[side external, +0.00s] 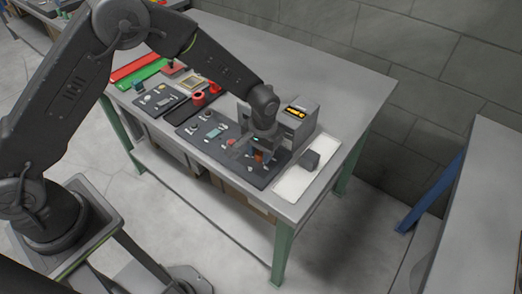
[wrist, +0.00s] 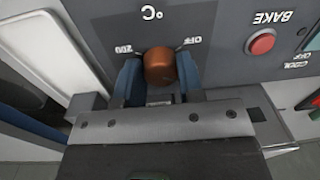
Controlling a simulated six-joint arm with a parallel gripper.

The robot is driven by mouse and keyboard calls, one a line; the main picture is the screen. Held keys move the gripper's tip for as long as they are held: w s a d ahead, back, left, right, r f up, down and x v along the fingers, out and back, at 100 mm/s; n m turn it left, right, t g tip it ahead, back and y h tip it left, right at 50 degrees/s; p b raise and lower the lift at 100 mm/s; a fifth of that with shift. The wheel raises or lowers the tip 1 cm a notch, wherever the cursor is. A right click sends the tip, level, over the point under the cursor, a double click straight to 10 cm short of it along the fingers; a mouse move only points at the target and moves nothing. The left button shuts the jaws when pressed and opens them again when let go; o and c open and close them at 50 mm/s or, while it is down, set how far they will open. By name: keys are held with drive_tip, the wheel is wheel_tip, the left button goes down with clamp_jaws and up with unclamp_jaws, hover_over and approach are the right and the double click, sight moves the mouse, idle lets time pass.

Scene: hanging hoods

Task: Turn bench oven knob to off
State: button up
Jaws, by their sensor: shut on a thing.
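The bench oven (side external: 298,128) is a grey box with a lit orange display on the right part of the bench. Its knob (wrist: 160,64) is a copper-brown cap in the wrist view, below an upside-down "°C" mark, with "200" at its left and "OFF" at its right. My gripper (wrist: 159,76) has its two blue fingers on either side of the knob and is shut on it. The knob's pointer cannot be made out. In the side view my gripper (side external: 262,150) is at the oven's front, and the knob is not clearly visible there.
A red button (wrist: 262,43) marked "BAKE" sits right of the knob on the oven panel. A white tray (side external: 290,187) with a dark grey block (side external: 311,160) lies right of the oven.

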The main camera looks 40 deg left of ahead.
drive_tip(key=o, duration=0.9)
drive_tip(key=shift+r, duration=0.1)
drive_tip(key=r, duration=1.3)
drive_tip(key=shift+d+r, duration=0.35)
drive_tip(key=shift+r, duration=0.1)
